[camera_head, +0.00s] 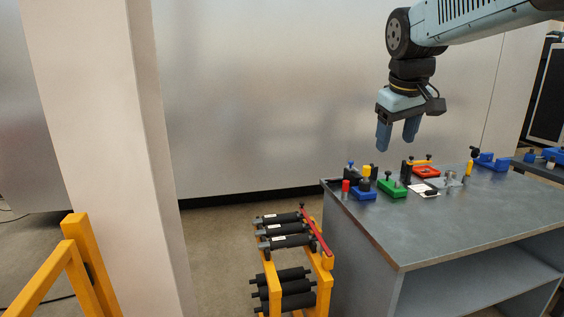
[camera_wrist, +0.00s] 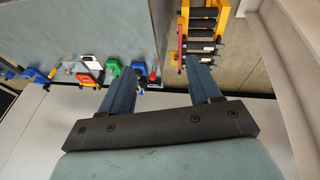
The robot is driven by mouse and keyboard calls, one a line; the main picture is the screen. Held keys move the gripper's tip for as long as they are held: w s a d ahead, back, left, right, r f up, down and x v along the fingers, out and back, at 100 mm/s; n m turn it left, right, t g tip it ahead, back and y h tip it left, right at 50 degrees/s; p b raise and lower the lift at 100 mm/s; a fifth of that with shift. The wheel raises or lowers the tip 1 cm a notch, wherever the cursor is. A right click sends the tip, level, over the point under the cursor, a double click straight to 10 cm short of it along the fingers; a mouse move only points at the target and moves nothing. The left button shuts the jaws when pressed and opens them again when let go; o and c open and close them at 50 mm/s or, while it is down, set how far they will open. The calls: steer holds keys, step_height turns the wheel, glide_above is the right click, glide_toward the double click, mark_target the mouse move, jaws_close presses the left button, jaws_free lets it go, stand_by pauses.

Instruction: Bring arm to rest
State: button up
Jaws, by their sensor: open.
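My gripper (camera_head: 398,134) is open and empty, with its two blue fingers pointing down. It hangs in the air above the far left corner of the grey table (camera_head: 440,226). In the wrist view the gripper (camera_wrist: 160,82) shows its two fingers well apart with nothing between them. My arm reaches in from the upper right in the head view.
A yellow rack (camera_head: 326,284) with several black rollers stands left of the table. Blue (camera_head: 363,190), green (camera_head: 392,188) and red (camera_head: 426,171) fixtures line the table's far edge. A pale pillar (camera_head: 105,150) stands at left. The table's front is clear.

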steer(key=s+f+m, duration=0.2)
steer(key=s+f, duration=0.3)
steer(key=s, duration=0.3)
steer(key=s+f+m+t+y, duration=0.1)
steer(key=s+f, duration=0.4)
steer(key=s, duration=0.3)
steer(key=shift+a+m+t, duration=0.3)
steer(key=shift+m, duration=0.1)
steer(key=shift+c, duration=0.2)
